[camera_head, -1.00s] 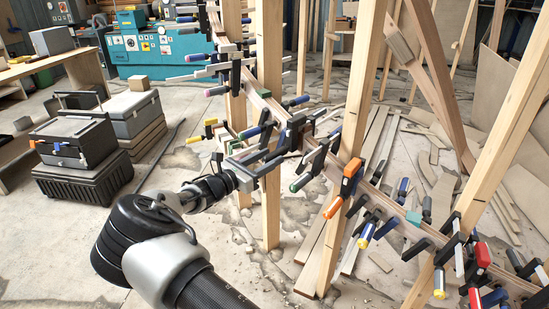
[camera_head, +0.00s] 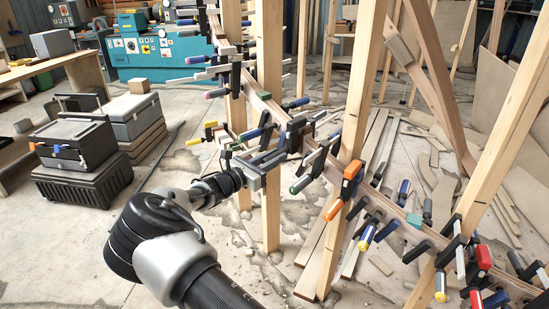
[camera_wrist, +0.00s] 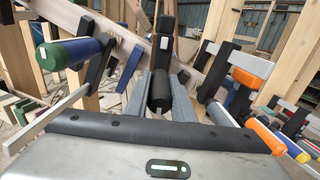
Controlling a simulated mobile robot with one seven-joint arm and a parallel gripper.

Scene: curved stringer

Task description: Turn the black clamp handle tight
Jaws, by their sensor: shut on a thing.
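The black clamp handle (camera_wrist: 159,91) points toward the camera in the middle of the wrist view, below its upright black clamp bar. My gripper (camera_wrist: 160,100) has its two grey fingers on either side of this handle and is shut on it. In the head view my gripper (camera_head: 274,160) reaches the clamps on the curved wooden stringer (camera_head: 330,174) between two posts. The handle is mostly hidden by the fingers there, so its turn angle cannot be told.
A blue handle with a green end (camera_wrist: 70,53) is close on the left in the wrist view. An orange-handled clamp (camera_wrist: 250,70) is on the right. Wooden posts (camera_head: 354,100) stand close to my arm. Black and grey cases (camera_head: 75,143) sit on the floor at left.

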